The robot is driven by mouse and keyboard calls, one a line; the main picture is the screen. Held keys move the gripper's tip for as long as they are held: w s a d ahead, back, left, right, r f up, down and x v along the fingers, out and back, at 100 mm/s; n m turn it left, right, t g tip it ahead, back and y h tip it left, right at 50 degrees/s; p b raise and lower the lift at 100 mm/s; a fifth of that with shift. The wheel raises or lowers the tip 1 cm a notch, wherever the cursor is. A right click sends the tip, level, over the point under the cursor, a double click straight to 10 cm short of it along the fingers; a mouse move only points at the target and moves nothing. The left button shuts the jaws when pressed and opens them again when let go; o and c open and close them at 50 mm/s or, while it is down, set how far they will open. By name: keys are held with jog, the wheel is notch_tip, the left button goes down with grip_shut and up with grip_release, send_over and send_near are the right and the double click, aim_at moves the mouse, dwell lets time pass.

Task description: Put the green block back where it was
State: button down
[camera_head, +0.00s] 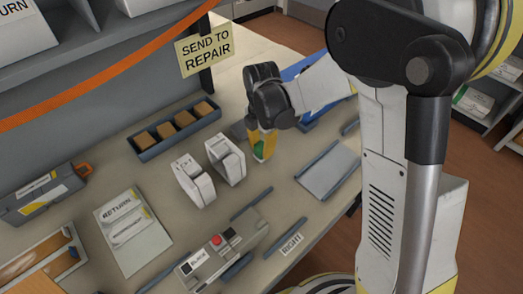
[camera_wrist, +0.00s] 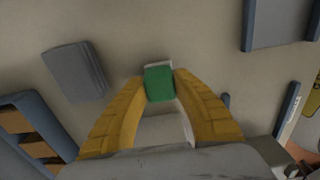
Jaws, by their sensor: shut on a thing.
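The green block (camera_wrist: 159,83) is between the two yellow fingers of my gripper (camera_wrist: 160,88) in the wrist view. In the head view the block (camera_head: 259,147) shows as a small green patch at the fingertips of my gripper (camera_head: 262,150). My gripper is shut on it and points down over the table, just right of two white cartridge-like units. A pale piece shows at the block's far edge in the wrist view. I cannot tell whether the block touches the table.
A blue-grey tray with brown blocks (camera_head: 143,143) stands behind. The white units (camera_head: 193,181) (camera_head: 226,160) are close on the left. A grey pad (camera_wrist: 75,71) lies nearby. A flat plate with blue rails (camera_head: 326,172) is on the right. A device with a red button (camera_head: 217,240) is in front.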

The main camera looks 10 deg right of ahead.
aim_at(262, 146)
jog(key=shift+r, duration=0.15)
jog(key=c, duration=1.1)
grip_release()
jog(key=shift+f, duration=0.2)
notch_tip(262, 146, up, 12)
jog(key=p, duration=0.5)
jog(key=s+d+r+m+t, duration=0.3)
jog(key=s+d+r+m, duration=0.2)
jog(key=s+m, duration=0.3)
jog(key=s+d+r+m+t, duration=0.4)
jog(key=s+m, duration=0.5)
jog(key=m, duration=0.7)
jog(key=shift+d+r+m, duration=0.4)
jog(key=shift+d+r, duration=0.15)
jog(key=shift+d, duration=0.35)
